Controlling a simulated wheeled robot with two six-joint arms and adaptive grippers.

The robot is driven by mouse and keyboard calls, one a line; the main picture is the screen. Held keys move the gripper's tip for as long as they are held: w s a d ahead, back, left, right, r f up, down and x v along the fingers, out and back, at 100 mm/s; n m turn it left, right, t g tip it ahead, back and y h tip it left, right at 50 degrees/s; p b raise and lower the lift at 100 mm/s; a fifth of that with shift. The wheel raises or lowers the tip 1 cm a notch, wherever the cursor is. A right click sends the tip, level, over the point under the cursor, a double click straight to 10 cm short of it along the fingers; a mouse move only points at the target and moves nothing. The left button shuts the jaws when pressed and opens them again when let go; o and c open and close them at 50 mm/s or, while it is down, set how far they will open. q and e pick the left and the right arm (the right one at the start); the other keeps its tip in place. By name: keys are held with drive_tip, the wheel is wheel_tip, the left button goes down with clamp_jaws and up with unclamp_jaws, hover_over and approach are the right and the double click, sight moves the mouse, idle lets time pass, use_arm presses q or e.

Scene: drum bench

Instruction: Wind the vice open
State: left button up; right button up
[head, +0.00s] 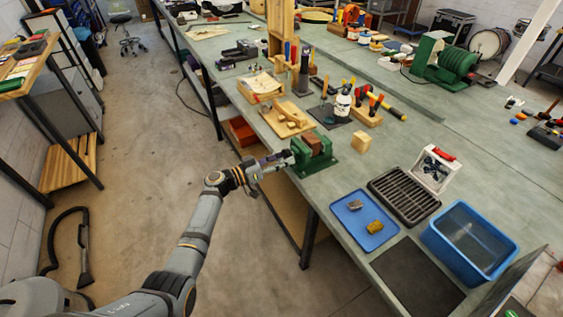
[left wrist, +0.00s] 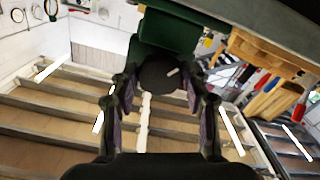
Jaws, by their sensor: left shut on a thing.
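The green bench vice (head: 314,157) stands at the near-left edge of the bench, with brown jaw pads. In the left wrist view its green body (left wrist: 165,32) is at the top, with a dark round knob (left wrist: 158,75) in front, bearing a small pale mark. My left gripper (head: 283,160) reaches in from the left at the bench edge, up against the front of the vice. In the left wrist view its two fingers (left wrist: 162,82) stand on either side of the knob, shut on it. The gap between the vice jaws is hard to judge. My right gripper is not in view.
Right of the vice are a wooden block (head: 361,142), a blue tray (head: 364,220), a black rack (head: 403,194) and a blue bin (head: 469,245). Beyond it lie a wooden board (head: 287,118) and several hand tools.

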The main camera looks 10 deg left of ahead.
use_arm(q)
drive_tip(key=n+b, duration=0.2)
drive_tip(key=n, duration=0.4)
drive_tip(key=n+b, duration=0.2)
drive_tip(key=n, duration=0.3)
drive_tip(key=shift+s+r+n, duration=0.1)
drive_tip(key=shift+r+n, duration=0.1)
drive_tip(key=shift+n, duration=0.2)
drive_tip(key=n, duration=0.3)
drive_tip(key=shift+r+n+p, duration=0.1)
drive_tip(key=shift+n+p, duration=0.2)
drive_tip(key=shift+p, duration=0.05)
drive_tip(key=n+p, duration=0.1)
drive_tip(key=n, duration=0.2)
drive_tip(key=shift+r+n, duration=0.1)
drive_tip(key=shift+n, duration=0.3)
drive_tip(key=n+p, duration=0.2)
drive_tip(key=n, duration=0.3)
drive_tip(key=shift+r, duration=0.1)
drive_tip(key=shift+n+p, duration=0.75)
drive_tip(key=shift+n, duration=0.85)
